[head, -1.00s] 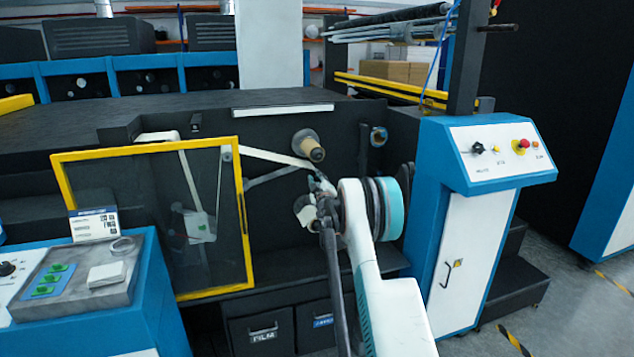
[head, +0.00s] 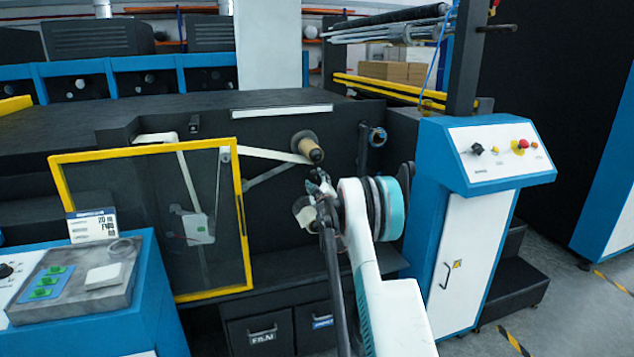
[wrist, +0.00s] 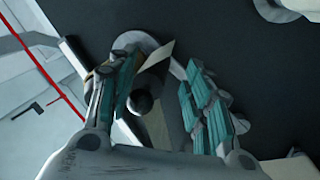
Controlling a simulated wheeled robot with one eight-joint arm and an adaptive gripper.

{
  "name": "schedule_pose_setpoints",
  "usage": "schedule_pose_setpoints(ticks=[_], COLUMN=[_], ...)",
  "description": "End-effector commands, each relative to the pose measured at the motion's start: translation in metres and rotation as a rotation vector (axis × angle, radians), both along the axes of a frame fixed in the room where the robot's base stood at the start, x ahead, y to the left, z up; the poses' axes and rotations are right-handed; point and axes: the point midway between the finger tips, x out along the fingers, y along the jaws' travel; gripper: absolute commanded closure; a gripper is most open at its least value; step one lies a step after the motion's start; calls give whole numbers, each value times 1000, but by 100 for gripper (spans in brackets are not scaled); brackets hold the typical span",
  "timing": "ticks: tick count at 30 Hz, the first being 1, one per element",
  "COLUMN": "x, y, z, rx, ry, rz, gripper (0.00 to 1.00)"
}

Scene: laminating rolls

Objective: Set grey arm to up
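A slim grey bar (head: 268,176), which may be the grey arm, slants up to the right on the dark machine face, below a pale film strip (head: 275,156). Its right end is hidden near my gripper (head: 318,182). A tan roll core (head: 309,147) on a grey disc sits just above my gripper. In the wrist view my gripper (wrist: 161,95) is open, with its teal pads apart. The core's dark round end (wrist: 141,102) shows between the fingers, nearer the left one. I cannot tell whether they touch.
A yellow-framed clear guard (head: 241,215) stands left of my gripper. A blue console (head: 440,150) with buttons stands at the right, and another control panel (head: 95,275) at the lower left. Drawers (head: 262,333) lie below. A small round fitting (head: 377,137) is on the machine face.

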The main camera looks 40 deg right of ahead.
Motion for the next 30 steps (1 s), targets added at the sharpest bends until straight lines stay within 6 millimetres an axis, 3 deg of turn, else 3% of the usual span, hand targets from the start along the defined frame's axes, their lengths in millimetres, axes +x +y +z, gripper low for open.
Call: schedule_pose_setpoints(ticks=[16,21,30], x=[-85,-97,-99], y=[48,54,55], z=[-10,-11,-11], rx=[0,-1,-1], ry=[-1,0,0], rz=[1,1,0], gripper=[56,56,56])
